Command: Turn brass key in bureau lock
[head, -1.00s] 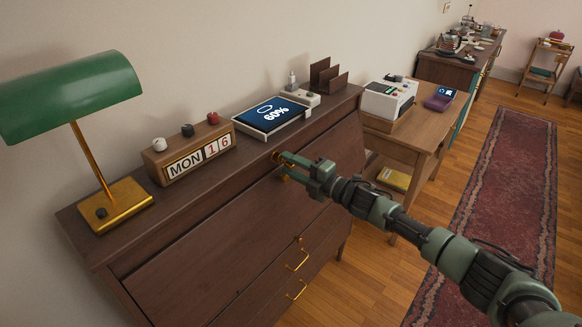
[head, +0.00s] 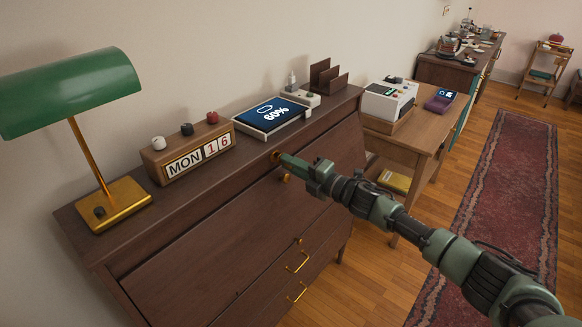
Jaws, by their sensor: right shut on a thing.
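The dark wooden bureau (head: 195,262) has a closed slanted front. The brass lock (head: 275,156) shows as a small brass spot near the top edge of that front. My right gripper (head: 285,161) reaches in from the right, its fingertips right at the lock. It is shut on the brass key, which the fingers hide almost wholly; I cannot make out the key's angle. A small brass knob (head: 286,177) sits just below the fingers. My left gripper is not in view.
On the bureau top stand a green lamp (head: 70,92), a calendar block (head: 190,158), a tablet showing 60% (head: 270,115) and a letter rack (head: 326,78). Drawers with brass handles (head: 297,263) lie below. A side table (head: 420,140) stands at right, close behind my arm.

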